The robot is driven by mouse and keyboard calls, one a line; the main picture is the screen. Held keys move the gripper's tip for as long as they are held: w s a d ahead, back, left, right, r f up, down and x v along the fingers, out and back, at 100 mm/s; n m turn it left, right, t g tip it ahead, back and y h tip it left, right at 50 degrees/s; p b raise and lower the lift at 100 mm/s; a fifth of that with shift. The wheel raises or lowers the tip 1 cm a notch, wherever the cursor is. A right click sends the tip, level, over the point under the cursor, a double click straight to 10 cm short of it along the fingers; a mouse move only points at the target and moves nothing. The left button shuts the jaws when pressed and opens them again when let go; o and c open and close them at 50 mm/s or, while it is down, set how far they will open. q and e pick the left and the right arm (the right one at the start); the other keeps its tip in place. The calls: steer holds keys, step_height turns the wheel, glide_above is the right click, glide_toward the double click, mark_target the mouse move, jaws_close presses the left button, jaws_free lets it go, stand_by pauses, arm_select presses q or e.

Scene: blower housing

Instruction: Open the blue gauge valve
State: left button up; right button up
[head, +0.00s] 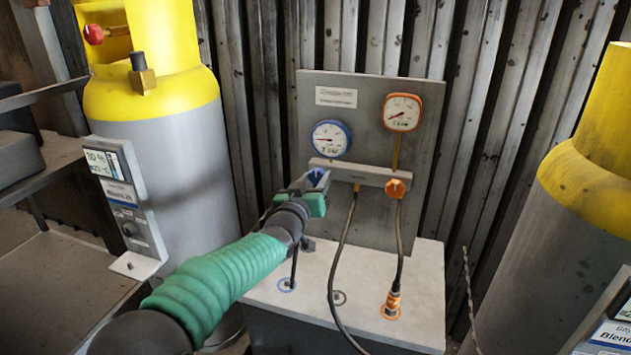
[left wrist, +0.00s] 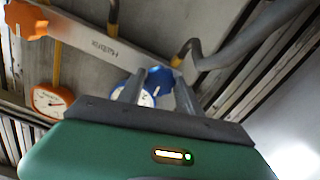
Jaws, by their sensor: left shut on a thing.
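The blue gauge valve (head: 317,177) sits at the left end of the grey manifold bar (head: 350,174), below the blue-rimmed gauge (head: 330,139). My left gripper (head: 312,186) reaches it from the front left and is shut on the blue valve knob. In the left wrist view the blue knob (left wrist: 159,79) lies between the two grey fingers, and the blue-rimmed gauge (left wrist: 147,97) is partly hidden behind them. The knob is partly covered by the gripper in the head view. My right gripper is not in view.
An orange valve knob (head: 395,188) and an orange gauge (head: 402,112) are on the right of the panel (head: 426,150). Black hoses hang below the manifold. A bench top (head: 420,290) lies beneath. Yellow-topped grey cylinders (head: 185,140) stand at either side.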

arm_select(q)
steer(key=n, duration=0.5)
steer(key=shift+a, duration=0.1)
steer(key=n+b, duration=0.1)
steer(key=n, duration=0.3)
steer(key=shift+f+n+b, duration=0.15)
steer(key=shift+n+b, duration=0.15)
steer(key=shift+n, duration=0.1)
steer(key=n+b, duration=0.3)
steer(key=n, duration=0.3)
steer(key=shift+f, duration=0.2)
steer(key=n+b, duration=0.2)
steer(key=n, duration=0.3)
steer(key=shift+b, duration=0.35)
steer(key=shift+f, duration=0.1)
steer(key=o, duration=1.4)
steer(key=shift+c, duration=0.2)
steer(key=shift+r, duration=0.2)
